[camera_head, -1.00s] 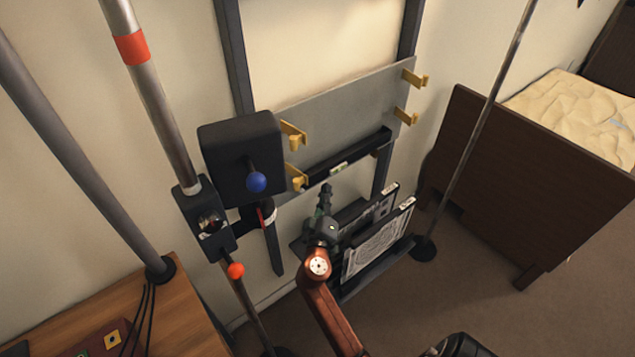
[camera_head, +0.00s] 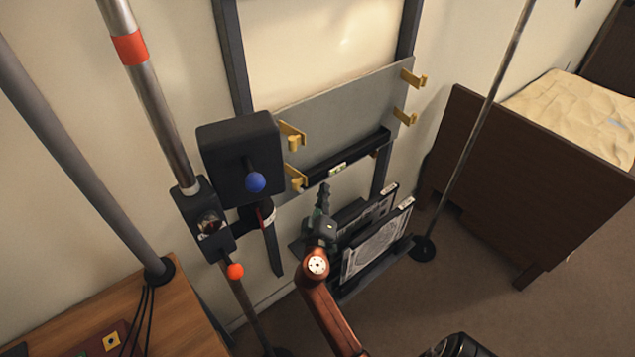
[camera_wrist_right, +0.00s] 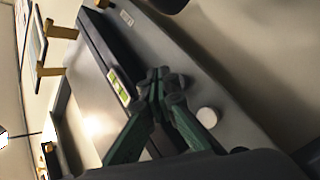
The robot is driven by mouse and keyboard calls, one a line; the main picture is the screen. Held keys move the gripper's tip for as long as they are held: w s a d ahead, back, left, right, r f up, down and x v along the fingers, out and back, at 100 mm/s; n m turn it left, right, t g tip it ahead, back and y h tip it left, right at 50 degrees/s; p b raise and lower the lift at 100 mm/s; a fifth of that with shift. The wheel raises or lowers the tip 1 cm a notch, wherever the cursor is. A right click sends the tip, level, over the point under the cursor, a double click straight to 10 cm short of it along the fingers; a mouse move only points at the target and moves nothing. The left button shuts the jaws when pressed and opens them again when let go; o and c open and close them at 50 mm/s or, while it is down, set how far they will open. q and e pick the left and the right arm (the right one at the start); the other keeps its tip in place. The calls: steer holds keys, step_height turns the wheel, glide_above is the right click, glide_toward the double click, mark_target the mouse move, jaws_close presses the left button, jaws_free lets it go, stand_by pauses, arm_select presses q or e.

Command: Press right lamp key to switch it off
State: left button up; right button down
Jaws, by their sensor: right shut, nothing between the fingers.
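My right gripper (camera_head: 324,190) is shut and empty in the head view, in front of the lower edge of the grey panel (camera_head: 350,105). In the right wrist view its green fingers (camera_wrist_right: 158,88) meet beside the green-yellow vial of a black level bar (camera_wrist_right: 97,42). A round pale disc (camera_wrist_right: 208,117) lies just right of the fingers on a grey surface; I cannot tell whether it is a lamp key. No part is clearly readable as the right lamp key. My left gripper is not in view.
A black box with a blue ball knob (camera_head: 256,182) is left of the panel. Dark framed plates (camera_head: 378,245) stand in a rack right of my forearm. A thin pole (camera_head: 468,150) and a brown bed end (camera_head: 535,180) are further right. A wooden desk (camera_head: 175,320) is lower left.

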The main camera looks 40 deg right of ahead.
steer(key=shift+w, duration=0.15)
stand_by(0.4)
steer(key=shift+w, duration=0.3)
steer(key=shift+w+d+b, duration=0.1)
steer(key=shift+w+b, duration=0.3)
steer(key=shift+w, duration=0.05)
stand_by(0.7)
steer(key=shift+s, duration=0.9)
steer(key=shift+s, duration=0.1)
steer(key=shift+s+a, duration=0.25)
steer(key=shift+s, duration=1.2)
steer(key=shift+s+a, duration=0.2)
steer(key=shift+s, duration=1.25)
